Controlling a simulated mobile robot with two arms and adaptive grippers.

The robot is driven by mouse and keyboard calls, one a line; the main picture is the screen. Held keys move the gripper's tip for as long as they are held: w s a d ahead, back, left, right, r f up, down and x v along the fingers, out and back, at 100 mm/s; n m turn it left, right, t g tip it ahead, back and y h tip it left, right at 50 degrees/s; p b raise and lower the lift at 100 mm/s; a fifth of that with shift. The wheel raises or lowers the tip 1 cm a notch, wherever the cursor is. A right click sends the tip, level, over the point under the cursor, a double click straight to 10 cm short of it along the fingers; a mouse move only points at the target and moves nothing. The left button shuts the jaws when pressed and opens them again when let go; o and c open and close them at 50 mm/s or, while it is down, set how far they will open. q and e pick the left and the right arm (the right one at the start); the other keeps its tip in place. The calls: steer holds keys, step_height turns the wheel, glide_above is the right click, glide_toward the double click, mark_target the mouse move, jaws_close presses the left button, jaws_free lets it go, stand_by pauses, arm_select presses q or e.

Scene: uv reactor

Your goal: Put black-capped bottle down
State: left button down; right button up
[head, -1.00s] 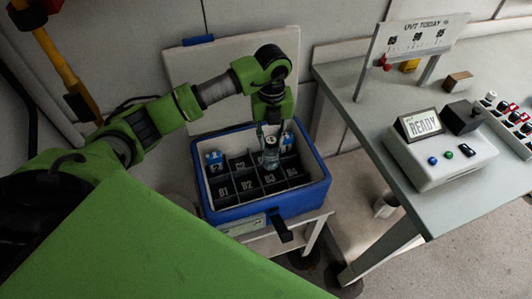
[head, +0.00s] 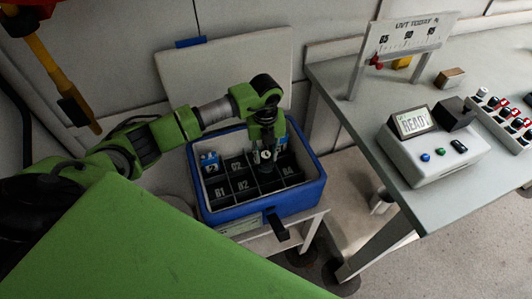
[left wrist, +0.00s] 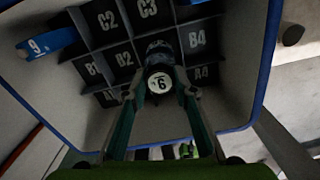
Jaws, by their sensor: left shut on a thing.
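My left gripper (head: 265,152) is shut on the black-capped bottle, and its fingers also show in the left wrist view (left wrist: 159,92). The bottle's dark cap (left wrist: 159,83) carries a white disc with a number like 6 or 9. The bottle is upright and low over the blue crate (head: 268,207), between the B2 and B4 labels, and hides the label between them. Its lower end is hidden, so I cannot tell whether it touches the compartment floor. My right gripper is not in view.
A blue-topped item (head: 209,161) stands in the crate's left corner; it also shows in the left wrist view (left wrist: 42,42). Black dividers form labelled compartments. The crate's white lid (head: 226,72) stands open behind. A bench (head: 385,135) with a READY device (head: 432,150) is at the right.

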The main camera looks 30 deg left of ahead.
arm_select(q)
steer(key=shift+f, duration=0.35)
steer(key=c, duration=1.6)
jaws_free()
steer(key=shift+c, duration=0.2)
steer(key=shift+r, duration=0.5)
step_height(320, 180, up, 12)
steer(key=b, duration=0.1)
steer(key=shift+r+b, duration=0.15)
steer(key=shift+b, duration=0.15)
